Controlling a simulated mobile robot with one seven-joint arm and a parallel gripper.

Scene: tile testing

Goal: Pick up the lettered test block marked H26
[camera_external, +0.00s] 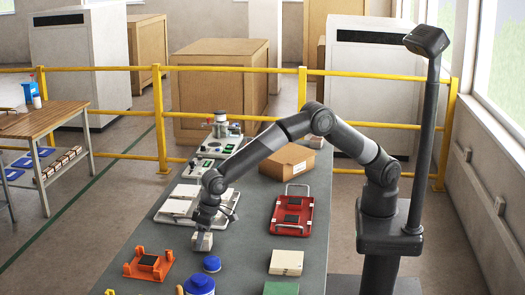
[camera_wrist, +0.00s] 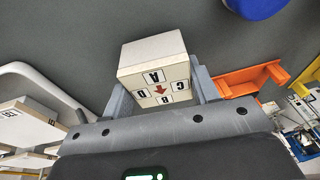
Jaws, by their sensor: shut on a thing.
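My gripper (camera_external: 205,228) is at the left side of the grey table, shut on a pale block (camera_external: 202,242). In the wrist view the block (camera_wrist: 152,52) sits between the two grey fingers of my gripper (camera_wrist: 160,88). One face carries the black letters A, B, C and D around a red arrow; its top is plain and pale. I see no H26 mark on the faces in view. I cannot tell whether the block touches the table or is just above it.
A red tray (camera_external: 292,211), cardboard box (camera_external: 287,160) and tile stack (camera_external: 286,262) stand to the right. Mid-table is partly clear.

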